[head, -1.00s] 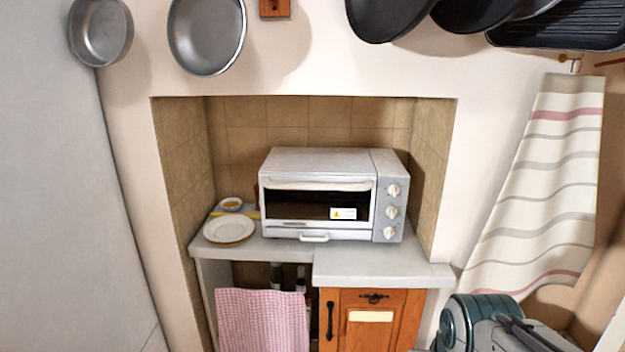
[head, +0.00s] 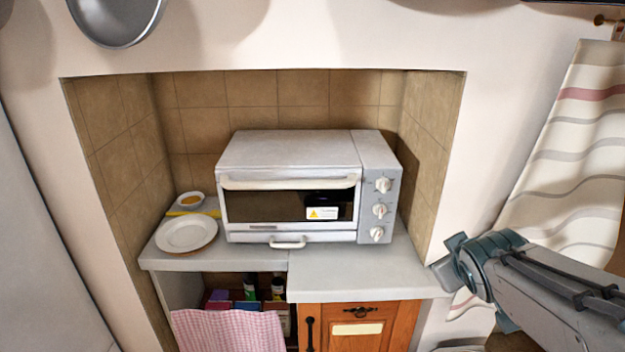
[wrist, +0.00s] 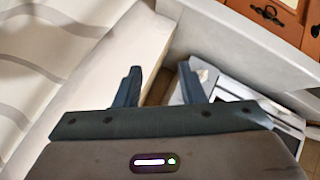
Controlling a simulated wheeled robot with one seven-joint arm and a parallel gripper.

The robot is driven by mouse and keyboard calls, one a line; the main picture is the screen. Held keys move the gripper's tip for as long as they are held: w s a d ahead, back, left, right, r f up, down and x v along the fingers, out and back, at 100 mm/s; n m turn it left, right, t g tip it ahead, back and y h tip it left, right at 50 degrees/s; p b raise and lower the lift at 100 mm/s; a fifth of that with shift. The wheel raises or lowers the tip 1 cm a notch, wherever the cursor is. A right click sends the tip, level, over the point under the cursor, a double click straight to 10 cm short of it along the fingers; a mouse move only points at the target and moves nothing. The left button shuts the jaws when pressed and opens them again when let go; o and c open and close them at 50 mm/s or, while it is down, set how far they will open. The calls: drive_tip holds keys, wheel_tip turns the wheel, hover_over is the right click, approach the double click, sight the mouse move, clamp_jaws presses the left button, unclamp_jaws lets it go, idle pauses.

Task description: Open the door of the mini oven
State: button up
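The white mini oven (head: 300,152) stands on the counter in a tiled alcove in the head view. Its door (head: 262,206) is shut, with a dark window and a pale bar handle (head: 290,182) along the top edge. Several knobs are on the panel to the right. My gripper (wrist: 160,84) is open and empty in the wrist view, its two dark fingers apart. In the head view my arm end is at the lower right, apart from the oven and near the counter's right end. Its fingers are hard to make out there.
A white plate (head: 187,234), a small bowl (head: 191,200) and a yellow item lie left of the oven. The counter (head: 370,276) is clear in front right. A striped cloth (head: 565,165) hangs at right. A pink checked towel (head: 230,331) hangs below.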

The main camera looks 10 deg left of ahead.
drive_tip(key=w+a+r+n+t+y, duration=0.3)
drive_tip(key=w+a+r+n, duration=0.1)
drive_tip(key=w+a+n, duration=0.15)
drive_tip(key=n+g+y+b, duration=0.1)
drive_tip(key=n+g+y, duration=0.4)
drive_tip(key=n+y, duration=0.9)
approach(294, 186)
drive_tip(key=w+a, duration=0.1)
drive_tip(key=a, duration=0.2)
drive_tip(key=w+a+n+h, duration=0.1)
drive_tip(key=w+a, duration=0.1)
drive_tip(key=a, duration=0.1)
drive_tip(key=w+a+h, duration=0.1)
drive_tip(key=w+a, duration=0.1)
drive_tip(key=a, duration=0.1)
drive_tip(key=shift+a+r+n+p, duration=0.1)
drive_tip(key=shift+a+n+p, duration=0.25)
drive_tip(key=shift+a+p, duration=0.05)
clamp_jaws()
